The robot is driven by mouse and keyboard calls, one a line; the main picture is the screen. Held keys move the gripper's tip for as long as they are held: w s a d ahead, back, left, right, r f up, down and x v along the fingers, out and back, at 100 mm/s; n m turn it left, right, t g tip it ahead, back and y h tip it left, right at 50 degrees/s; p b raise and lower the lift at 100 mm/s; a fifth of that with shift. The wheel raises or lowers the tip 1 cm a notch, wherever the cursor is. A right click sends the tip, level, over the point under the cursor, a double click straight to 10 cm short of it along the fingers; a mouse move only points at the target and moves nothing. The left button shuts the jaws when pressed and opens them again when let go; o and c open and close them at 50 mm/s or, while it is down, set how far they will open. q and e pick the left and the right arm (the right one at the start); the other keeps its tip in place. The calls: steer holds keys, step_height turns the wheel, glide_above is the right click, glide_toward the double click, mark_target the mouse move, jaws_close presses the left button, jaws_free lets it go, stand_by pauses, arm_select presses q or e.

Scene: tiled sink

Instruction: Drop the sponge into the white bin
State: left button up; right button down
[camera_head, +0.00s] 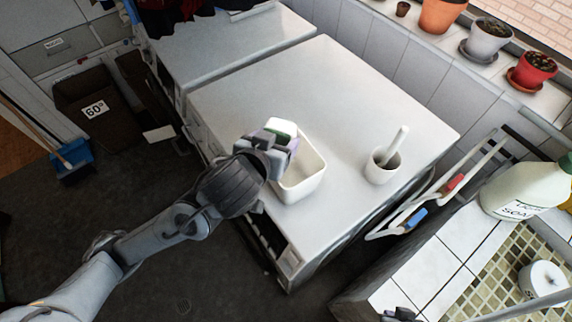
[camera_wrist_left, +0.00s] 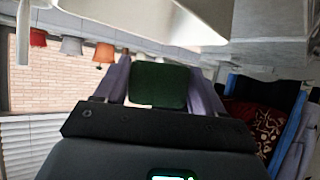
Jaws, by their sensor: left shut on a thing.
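The sponge (camera_head: 281,126), white with a green side, is held at the white bin (camera_head: 316,172) on the white worktop. My left gripper (camera_head: 281,141) is shut on it, at the bin's far left end. The left wrist view shows the sponge's dark green face (camera_wrist_left: 160,85) between the two fingers, with the pale bin (camera_wrist_left: 180,16) at the top of the picture. The gripper hides part of the bin, and I cannot tell how far the sponge is above its rim. My right gripper is not clearly seen.
A white mortar with a pestle (camera_head: 384,164) stands right of the bin. A drying rack (camera_head: 436,194), a soap bottle (camera_head: 522,190) and the tiled sink are at the lower right. Potted plants (camera_head: 487,38) line the windowsill. The worktop behind the bin is clear.

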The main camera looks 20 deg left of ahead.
steer(key=shift+d, duration=0.1)
arm_select(q)
steer(key=o, duration=1)
steer(key=shift+s+r, duration=0.1)
arm_select(e)
steer(key=shift+r, duration=0.1)
